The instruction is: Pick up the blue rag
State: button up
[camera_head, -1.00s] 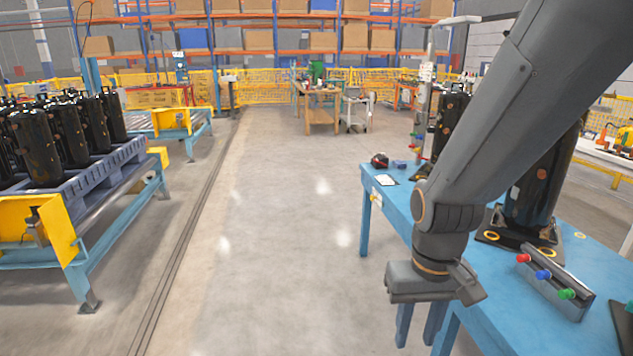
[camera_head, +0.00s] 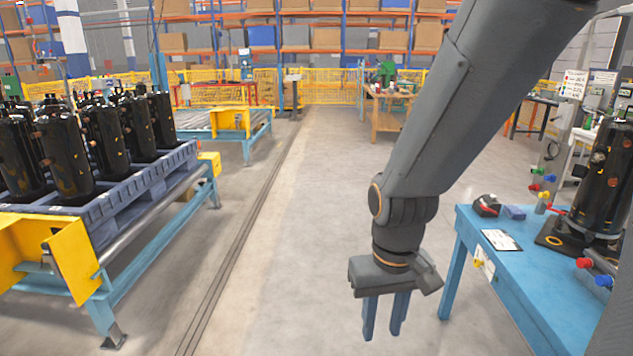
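A small blue item (camera_head: 514,212), which looks like the blue rag, lies on the far end of the blue table (camera_head: 535,300). It sits just right of a red and black object and is too small to make out in detail. My gripper (camera_head: 383,328) hangs pointing down left of the table, over the floor. Its two fingers are apart with nothing seen between them. It is clear of the small blue item.
A red and black object (camera_head: 486,205) and a white sheet (camera_head: 501,240) lie near that item. A black compressor (camera_head: 606,185) stands at the table's right. On the left, a blue pallet (camera_head: 135,190) carries several black compressors. The floor aisle (camera_head: 300,220) is open.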

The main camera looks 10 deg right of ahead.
aim_at(513, 212)
jog(key=i, duration=1.8)
jog(key=z, duration=0.6)
jog(key=i, duration=1.1)
jog(key=z, duration=1.75)
jog(key=i, duration=0.95)
jog(key=z, duration=0.7)
